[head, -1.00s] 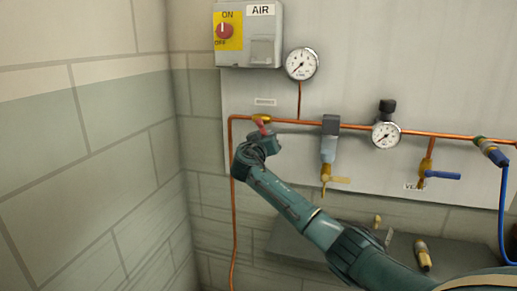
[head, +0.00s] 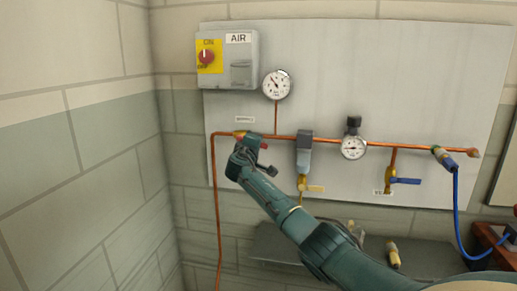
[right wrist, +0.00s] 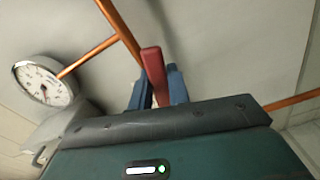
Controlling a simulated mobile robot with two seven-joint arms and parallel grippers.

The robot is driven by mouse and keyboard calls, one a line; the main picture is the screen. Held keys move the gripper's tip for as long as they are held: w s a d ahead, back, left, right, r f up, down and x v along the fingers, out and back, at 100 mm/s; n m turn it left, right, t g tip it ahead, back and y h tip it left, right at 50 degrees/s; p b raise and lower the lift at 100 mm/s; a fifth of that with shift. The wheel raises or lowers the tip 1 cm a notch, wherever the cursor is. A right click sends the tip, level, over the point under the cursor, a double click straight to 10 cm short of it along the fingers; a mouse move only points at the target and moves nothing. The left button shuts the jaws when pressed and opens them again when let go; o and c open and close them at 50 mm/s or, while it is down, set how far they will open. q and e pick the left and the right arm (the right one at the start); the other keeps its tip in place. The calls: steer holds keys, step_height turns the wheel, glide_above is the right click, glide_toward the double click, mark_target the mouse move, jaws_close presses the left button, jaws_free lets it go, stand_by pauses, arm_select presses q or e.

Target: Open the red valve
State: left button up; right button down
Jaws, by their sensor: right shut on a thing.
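The red valve sits on the copper pipe at the left of the grey wall panel. Its yellowish body (head: 240,134) shows in the head view just above my right gripper (head: 256,145). In the right wrist view the red valve handle (right wrist: 153,68) stands between the two blue-grey fingers of my right gripper (right wrist: 157,88). The fingers are shut on the handle. My wrist hides part of the valve in the head view. My left gripper is not in view.
A round gauge (head: 276,84) is above the pipe, and a switch box (head: 227,59) is left of it. A filter with a yellow tap (head: 313,188), a second gauge (head: 353,147) and a blue-handled valve (head: 405,181) follow rightward. A grey shelf (head: 275,244) lies below.

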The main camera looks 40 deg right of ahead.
steer(key=shift+s+r+n+p, duration=0.1)
steer(key=shift+r+n+p, duration=0.6)
steer(key=shift+n+p, duration=0.5)
steer(key=shift+n, duration=0.4)
steer(key=c, duration=1.3)
jaws_free()
steer(key=b+v, duration=0.1)
steer(key=v, duration=1.2)
steer(key=shift+b, duration=0.4)
